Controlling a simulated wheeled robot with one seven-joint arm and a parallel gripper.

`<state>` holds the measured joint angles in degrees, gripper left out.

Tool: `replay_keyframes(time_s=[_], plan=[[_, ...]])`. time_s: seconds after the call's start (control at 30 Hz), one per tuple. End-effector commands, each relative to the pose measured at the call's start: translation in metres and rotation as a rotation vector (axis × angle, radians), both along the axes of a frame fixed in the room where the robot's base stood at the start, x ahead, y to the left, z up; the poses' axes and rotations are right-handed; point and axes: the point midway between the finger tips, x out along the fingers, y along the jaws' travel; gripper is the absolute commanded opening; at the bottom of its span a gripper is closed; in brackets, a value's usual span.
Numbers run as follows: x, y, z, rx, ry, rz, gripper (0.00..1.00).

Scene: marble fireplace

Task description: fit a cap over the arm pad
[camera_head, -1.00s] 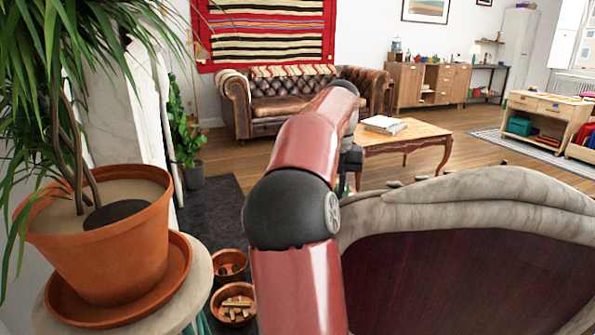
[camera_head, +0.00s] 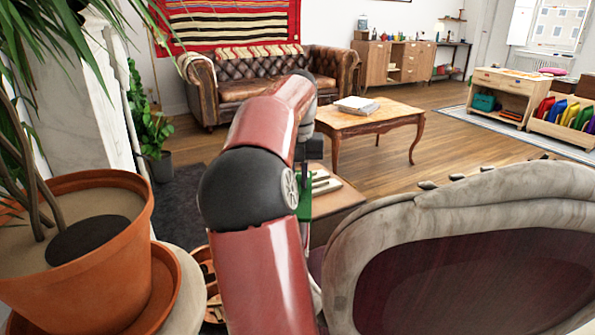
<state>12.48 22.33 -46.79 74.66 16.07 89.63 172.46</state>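A large upholstered chair (camera_head: 375,225) with a pale, worn frame and a dark red back fills the lower right, seen from behind. Several small dark pieces show along its top edge; I cannot tell what they are. Neither the arm pad nor the cap can be made out for certain. My red and black arm reaches forward through the middle. A dark part (camera_head: 314,148) at its far end may be my gripper, but the fingers are hidden. A green piece (camera_head: 305,203) shows beside the arm, partly covered.
A wooden surface (camera_head: 335,201) with pale pieces lies just beyond my arm. A potted plant (camera_head: 85,260) on a round stand is close at left. A coffee table (camera_head: 370,121) with books and a leather sofa (camera_head: 240,88) stand behind. Wood floor is open right of the coffee table.

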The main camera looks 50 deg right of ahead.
Motion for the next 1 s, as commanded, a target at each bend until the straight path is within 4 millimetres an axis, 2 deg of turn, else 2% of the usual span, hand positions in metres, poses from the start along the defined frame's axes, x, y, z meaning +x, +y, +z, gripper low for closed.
replay_keyframes(time_s=[0.4, 1.0], plan=[[0.0, 0.0, -0.028, 0.0, 0.0, 0.0, 0.0], [0.0, 0.0, -0.06, 0.001, 0.001, 0.0, 0.0]])
